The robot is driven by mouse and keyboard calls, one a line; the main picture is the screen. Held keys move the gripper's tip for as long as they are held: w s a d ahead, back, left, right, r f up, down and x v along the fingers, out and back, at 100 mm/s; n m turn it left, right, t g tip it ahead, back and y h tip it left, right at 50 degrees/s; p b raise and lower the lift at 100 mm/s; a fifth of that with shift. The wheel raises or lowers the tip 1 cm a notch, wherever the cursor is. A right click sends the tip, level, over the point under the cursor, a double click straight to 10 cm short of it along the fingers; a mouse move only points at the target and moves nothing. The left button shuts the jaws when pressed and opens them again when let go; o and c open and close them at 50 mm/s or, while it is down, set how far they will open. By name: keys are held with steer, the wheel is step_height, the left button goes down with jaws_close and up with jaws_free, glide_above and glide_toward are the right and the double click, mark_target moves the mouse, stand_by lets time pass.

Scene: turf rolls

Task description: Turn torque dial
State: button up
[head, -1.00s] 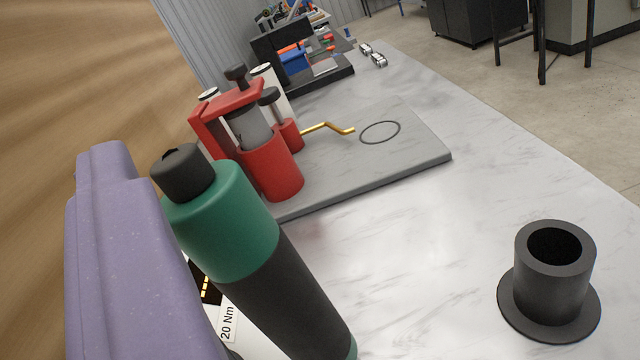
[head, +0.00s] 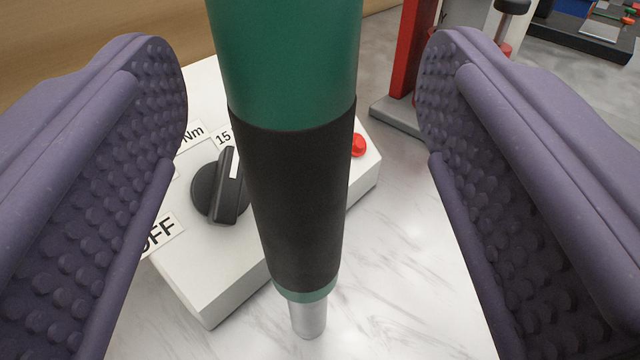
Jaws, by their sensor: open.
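The torque dial (head: 209,192) is a black round knob with a raised grip and a white pointer mark, on a white control box (head: 215,275). Labels reading "15", "Nm" and "OFF" sit around it; the pointer is toward the "15" side. A green and black cylindrical screwdriver (head: 295,190) with a metal tip stands in front of the box and hides part of the dial's right side and the labels beyond. My gripper (head: 302,120) is open, with its purple studded fingers either side of the screwdriver and apart from it.
A red button (head: 358,145) is on the box's right end. A red fixture (head: 415,50) on a grey plate stands behind at the right. A dark tray with tools (head: 590,35) is at the far right. White marble tabletop lies clear right of the screwdriver.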

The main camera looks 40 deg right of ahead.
steer(key=b+x, duration=0.1)
steer(key=x, duration=0.3)
steer(key=shift+w+f, duration=0.2)
steer(key=shift+w, duration=0.05)
steer(key=shift+w+d+r, duration=0.1)
steer(key=shift+w+d, duration=0.2)
steer(key=shift+c, duration=0.5)
jaws_close()
